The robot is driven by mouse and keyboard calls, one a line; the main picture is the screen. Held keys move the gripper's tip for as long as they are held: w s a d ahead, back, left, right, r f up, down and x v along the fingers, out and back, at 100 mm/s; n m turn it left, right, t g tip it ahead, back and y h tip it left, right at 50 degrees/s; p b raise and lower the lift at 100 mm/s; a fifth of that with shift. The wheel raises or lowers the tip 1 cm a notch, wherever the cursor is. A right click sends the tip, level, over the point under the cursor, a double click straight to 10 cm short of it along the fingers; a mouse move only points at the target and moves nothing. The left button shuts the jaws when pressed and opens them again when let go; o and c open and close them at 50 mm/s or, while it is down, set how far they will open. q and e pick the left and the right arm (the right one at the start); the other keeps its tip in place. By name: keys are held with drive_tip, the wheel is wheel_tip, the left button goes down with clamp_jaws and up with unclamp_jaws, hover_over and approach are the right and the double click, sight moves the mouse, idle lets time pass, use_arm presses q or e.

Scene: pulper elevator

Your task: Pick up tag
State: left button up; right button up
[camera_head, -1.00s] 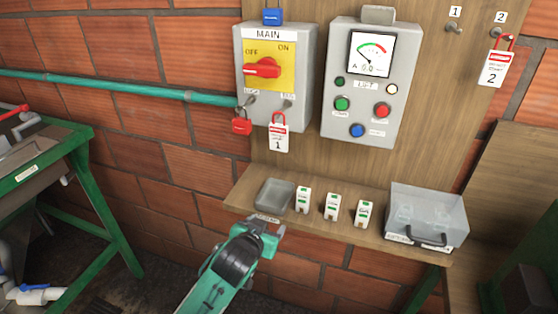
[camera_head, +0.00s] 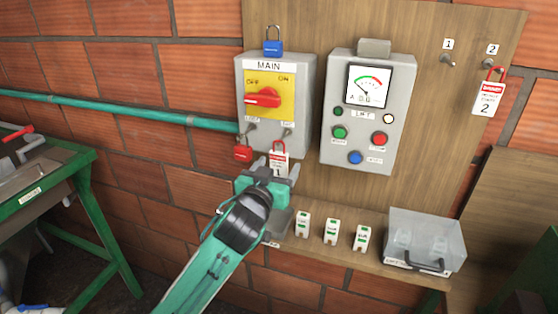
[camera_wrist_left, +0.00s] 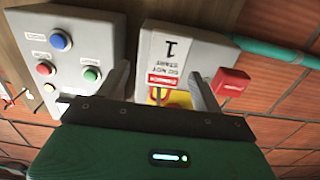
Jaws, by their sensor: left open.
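My left gripper (camera_head: 278,170) is open, with one finger on each side of the tag's lower part. I cannot tell whether the fingers touch it. A second tag, marked 2 (camera_head: 488,98), hangs from the hook under label 2 at the right. My right gripper is not in view.
A red padlock (camera_head: 243,153) hangs just left of the tag. A blue padlock (camera_head: 273,46) sits on top of the box. A control box (camera_head: 370,125) stands to the right.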

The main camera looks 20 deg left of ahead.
sight(278, 164)
use_arm(q)
drive_tip(key=shift+w, duration=0.25)
drive_tip(key=w, duration=0.1)
drive_tip(key=w+p, duration=0.2)
drive_tip(key=w, duration=0.1)
drive_tip(key=shift+w+a+f, duration=0.1)
drive_tip(key=shift+a+f, duration=0.05)
drive_tip(key=shift+a, duration=0.1)
drive_tip(key=shift+w+f, duration=0.1)
drive_tip(key=shift+w, duration=0.25)
drive_tip(key=c, duration=1.1)
